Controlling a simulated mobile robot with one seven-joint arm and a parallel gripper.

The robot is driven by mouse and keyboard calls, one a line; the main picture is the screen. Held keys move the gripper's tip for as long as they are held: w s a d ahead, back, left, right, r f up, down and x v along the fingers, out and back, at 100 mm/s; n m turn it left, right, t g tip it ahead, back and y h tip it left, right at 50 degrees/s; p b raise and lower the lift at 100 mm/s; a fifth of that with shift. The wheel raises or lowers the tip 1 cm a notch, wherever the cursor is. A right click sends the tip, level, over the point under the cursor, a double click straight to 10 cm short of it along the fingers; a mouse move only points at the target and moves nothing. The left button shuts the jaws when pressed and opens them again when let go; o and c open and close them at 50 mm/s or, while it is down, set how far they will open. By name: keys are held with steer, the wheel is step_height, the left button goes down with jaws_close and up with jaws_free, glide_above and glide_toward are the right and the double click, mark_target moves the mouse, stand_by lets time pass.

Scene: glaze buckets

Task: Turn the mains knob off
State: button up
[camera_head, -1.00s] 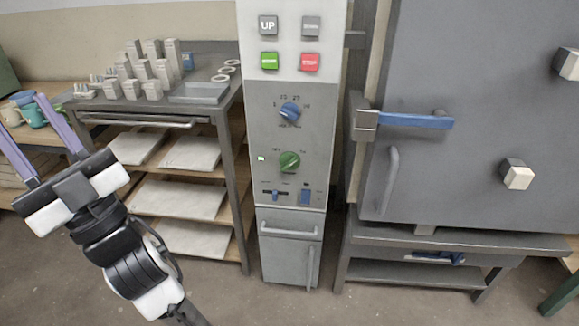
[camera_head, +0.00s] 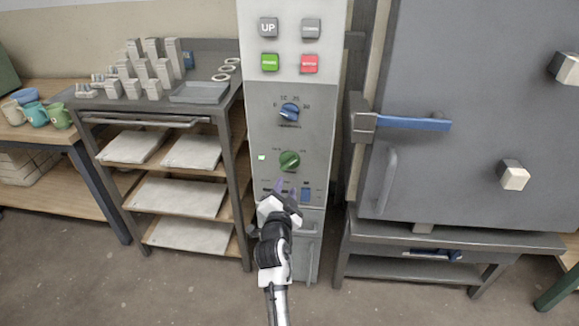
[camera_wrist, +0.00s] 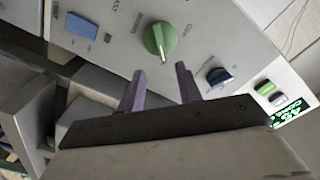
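A green knob (camera_head: 290,161) sits on the grey control panel (camera_head: 262,138), below a blue knob; I take it for the mains knob, though its lettering is too small to read. In the wrist view the green knob (camera_wrist: 159,40) is just beyond the fingertips, its pale pointer mark towards the bottom of the picture. My gripper (camera_head: 285,187) is in front of the panel, just below the green knob in the head view. In the wrist view my gripper (camera_wrist: 160,74) is open, its two purple fingers apart with nothing between them. The fingers appear clear of the knob.
The blue knob (camera_head: 290,112) is above the green one, and a blue switch (camera_head: 306,195) is below it at right. Green (camera_head: 269,62) and red (camera_head: 309,63) buttons are higher up. A kiln door with a blue handle (camera_head: 413,123) stands right; a shelved rack (camera_head: 145,120) stands left.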

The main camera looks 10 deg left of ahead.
mark_target(290, 164)
steer(key=w+p, duration=0.1)
steer(key=w, duration=0.9)
jaws_close()
